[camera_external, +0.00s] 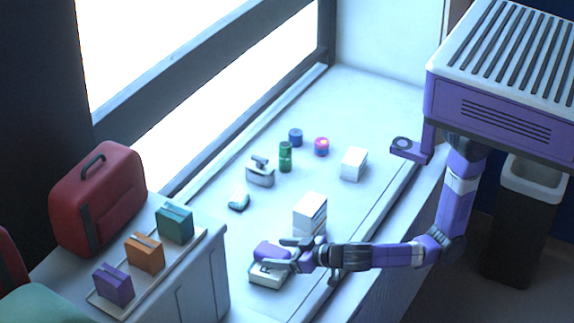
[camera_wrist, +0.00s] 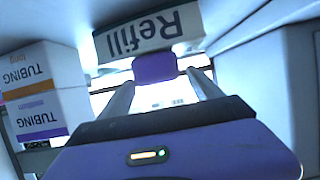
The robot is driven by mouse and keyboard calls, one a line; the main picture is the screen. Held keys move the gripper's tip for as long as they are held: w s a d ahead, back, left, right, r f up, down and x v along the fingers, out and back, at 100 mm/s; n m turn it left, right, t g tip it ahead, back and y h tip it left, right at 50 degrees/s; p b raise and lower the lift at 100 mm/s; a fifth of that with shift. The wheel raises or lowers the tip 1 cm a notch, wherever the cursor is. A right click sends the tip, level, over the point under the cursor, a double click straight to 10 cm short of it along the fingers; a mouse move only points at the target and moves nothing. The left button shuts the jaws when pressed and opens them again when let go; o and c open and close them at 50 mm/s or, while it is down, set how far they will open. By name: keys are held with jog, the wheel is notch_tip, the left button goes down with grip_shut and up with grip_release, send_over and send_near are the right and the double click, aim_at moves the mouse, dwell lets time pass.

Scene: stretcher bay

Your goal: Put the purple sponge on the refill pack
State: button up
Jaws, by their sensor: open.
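The purple sponge (camera_external: 267,251) lies on top of the white refill pack (camera_external: 268,278) near the front edge of the counter. In the wrist view the sponge (camera_wrist: 155,68) shows right against the pack (camera_wrist: 150,36), whose "Refill" lettering appears upside down. My gripper (camera_external: 286,254) is at the sponge, with its fingers open and one on each side of it. In the wrist view a gap shows between the sponge and at least the right finger. The fingers partly cover the sponge and pack in the external view.
Stacked white tubing boxes (camera_external: 310,213) stand close behind my gripper. Farther back are a white box (camera_external: 353,164), a green can (camera_external: 285,157), a blue tin (camera_external: 295,137), a stapler-like item (camera_external: 260,172) and a small teal item (camera_external: 238,201). A tray (camera_external: 200,240) with coloured packs is at left.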

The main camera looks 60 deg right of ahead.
jog(key=b+v, duration=0.1)
jog(key=v, duration=1.1)
jog(key=shift+r, duration=0.15)
